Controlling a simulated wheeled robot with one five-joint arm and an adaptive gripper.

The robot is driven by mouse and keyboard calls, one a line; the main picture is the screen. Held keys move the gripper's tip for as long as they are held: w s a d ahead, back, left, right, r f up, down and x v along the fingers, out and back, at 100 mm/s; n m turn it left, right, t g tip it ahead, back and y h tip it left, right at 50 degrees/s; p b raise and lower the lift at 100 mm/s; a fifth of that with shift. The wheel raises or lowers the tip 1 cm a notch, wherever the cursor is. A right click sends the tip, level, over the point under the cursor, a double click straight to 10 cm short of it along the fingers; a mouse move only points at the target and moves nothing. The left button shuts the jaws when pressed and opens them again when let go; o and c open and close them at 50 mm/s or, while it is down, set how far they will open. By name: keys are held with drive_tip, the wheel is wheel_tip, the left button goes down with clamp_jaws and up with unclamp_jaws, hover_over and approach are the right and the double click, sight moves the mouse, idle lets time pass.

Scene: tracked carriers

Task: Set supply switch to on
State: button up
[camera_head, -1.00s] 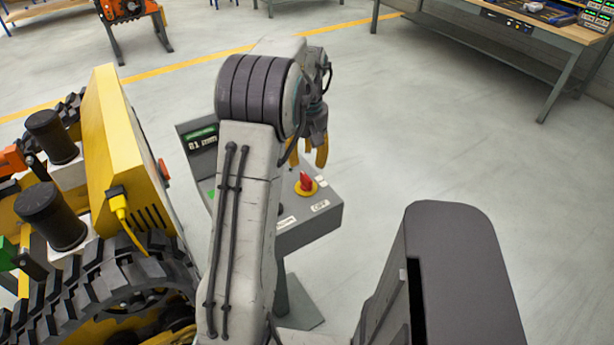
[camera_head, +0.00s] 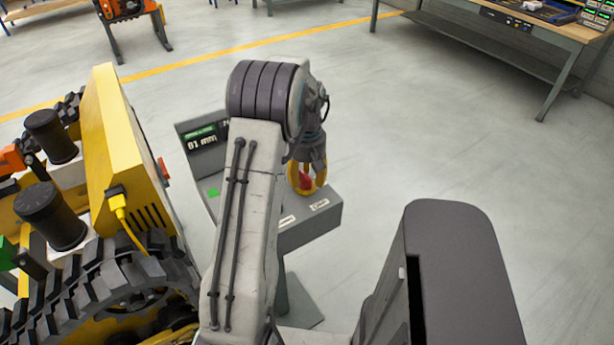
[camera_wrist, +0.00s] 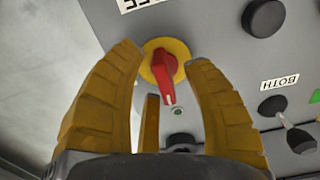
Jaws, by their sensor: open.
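The supply switch appears to be the red rotary knob (camera_wrist: 166,72) on a yellow round plate (camera_wrist: 181,50), on a grey control console. In the wrist view the red handle points down the picture, towards a small green light (camera_wrist: 178,111). My gripper (camera_wrist: 165,62) is open, with its yellow fingers on either side of the knob; I cannot tell whether they touch it. In the head view my gripper (camera_head: 306,188) is over the console (camera_head: 310,222), and the red knob (camera_head: 306,181) shows between the fingers. The knob's own label is not readable.
In the wrist view a black button (camera_wrist: 263,17) and a toggle lever (camera_wrist: 300,139) by a "BOTH" label sit to the right. A tracked yellow carrier (camera_head: 125,150) stands left of the console. Floor to the right is clear up to a workbench (camera_head: 500,40).

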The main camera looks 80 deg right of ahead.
drive_tip(key=shift+c, duration=0.2)
clamp_jaws()
idle(0.4)
